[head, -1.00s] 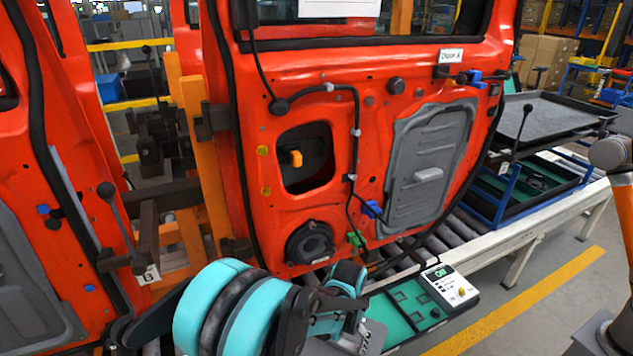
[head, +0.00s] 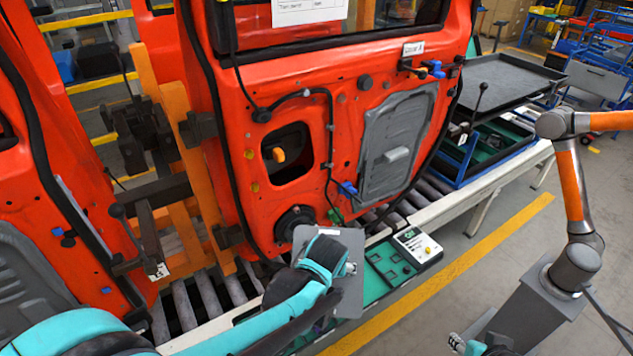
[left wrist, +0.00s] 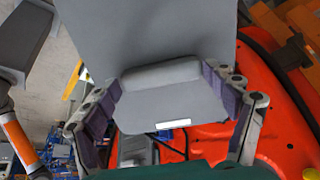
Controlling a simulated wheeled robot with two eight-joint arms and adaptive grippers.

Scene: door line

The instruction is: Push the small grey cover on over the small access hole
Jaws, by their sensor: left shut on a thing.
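My left gripper (head: 335,262) is shut on the small grey cover (head: 348,293), a flat plate. In the left wrist view the fingers (left wrist: 165,110) hold the raised block on the cover (left wrist: 160,40) from both sides. The small access hole (head: 297,170) is a dark rounded opening in the red door, with an orange-yellow part inside. It is uncovered. The cover is in front of the door's lower edge, below the hole and slightly right, apart from it in the picture. A teal and silver piece at the bottom edge appears to be my right gripper (head: 468,346); its fingers are mostly cut off.
A larger grey panel (head: 395,120) sits on the door, right of the hole. A round black speaker (head: 296,222) and a black cable are nearby. Another red door stands left. A roller line (head: 205,300), a control box (head: 417,248) and an orange-grey arm (head: 570,185) are around.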

